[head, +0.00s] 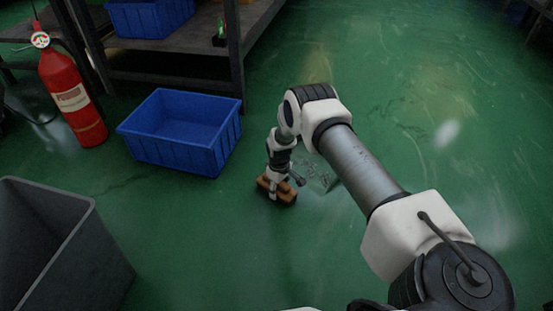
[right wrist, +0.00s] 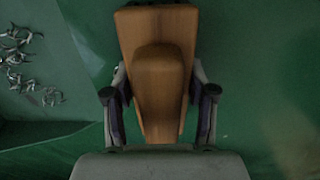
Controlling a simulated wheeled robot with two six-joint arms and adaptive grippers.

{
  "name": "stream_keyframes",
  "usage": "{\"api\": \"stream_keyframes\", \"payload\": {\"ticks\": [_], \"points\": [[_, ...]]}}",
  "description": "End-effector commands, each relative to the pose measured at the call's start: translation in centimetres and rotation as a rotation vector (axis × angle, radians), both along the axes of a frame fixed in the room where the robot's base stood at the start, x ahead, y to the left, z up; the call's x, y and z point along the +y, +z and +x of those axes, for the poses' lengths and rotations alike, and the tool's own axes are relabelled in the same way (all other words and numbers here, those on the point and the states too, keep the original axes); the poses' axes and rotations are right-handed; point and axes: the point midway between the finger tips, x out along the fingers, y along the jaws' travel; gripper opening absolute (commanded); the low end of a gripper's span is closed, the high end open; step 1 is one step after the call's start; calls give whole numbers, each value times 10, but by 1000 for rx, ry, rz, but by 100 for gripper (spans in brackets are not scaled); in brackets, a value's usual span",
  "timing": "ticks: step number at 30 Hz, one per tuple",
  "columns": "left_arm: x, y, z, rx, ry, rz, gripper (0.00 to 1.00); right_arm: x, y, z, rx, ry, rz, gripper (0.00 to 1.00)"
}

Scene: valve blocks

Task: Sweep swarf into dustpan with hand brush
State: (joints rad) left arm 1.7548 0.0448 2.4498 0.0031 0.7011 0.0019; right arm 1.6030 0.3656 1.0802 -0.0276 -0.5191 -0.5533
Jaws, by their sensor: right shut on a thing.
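My right gripper (head: 276,180) is low over the green floor and shut on the brown wooden hand brush (head: 284,192). In the right wrist view the fingers (right wrist: 160,100) close on both sides of the brush's raised grip (right wrist: 160,85). The bristles are hardly visible. Curly metal swarf (right wrist: 22,55) lies to the left of the brush in the wrist view, apart from it. In the head view the swarf (head: 316,170) lies right of the gripper, on a pale patch partly hidden by my arm. I cannot tell whether this patch is the dustpan. My left gripper is not in view.
A red fire extinguisher (head: 72,98) stands further left. A grey bin (head: 90,240) is at the lower left. The floor on the right is clear.

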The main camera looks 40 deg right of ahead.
Motion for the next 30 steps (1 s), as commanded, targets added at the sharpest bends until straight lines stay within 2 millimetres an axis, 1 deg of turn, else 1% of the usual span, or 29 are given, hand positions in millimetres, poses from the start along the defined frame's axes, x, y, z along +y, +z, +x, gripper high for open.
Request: {"api": "stream_keyframes", "payload": {"ticks": [8,15,30], "points": [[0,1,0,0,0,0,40,0,1,0,0,0,0,28],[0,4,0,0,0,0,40,0,6,0,0,0,0,28],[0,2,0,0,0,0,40,0,5,0,0,0,0,28]]}}
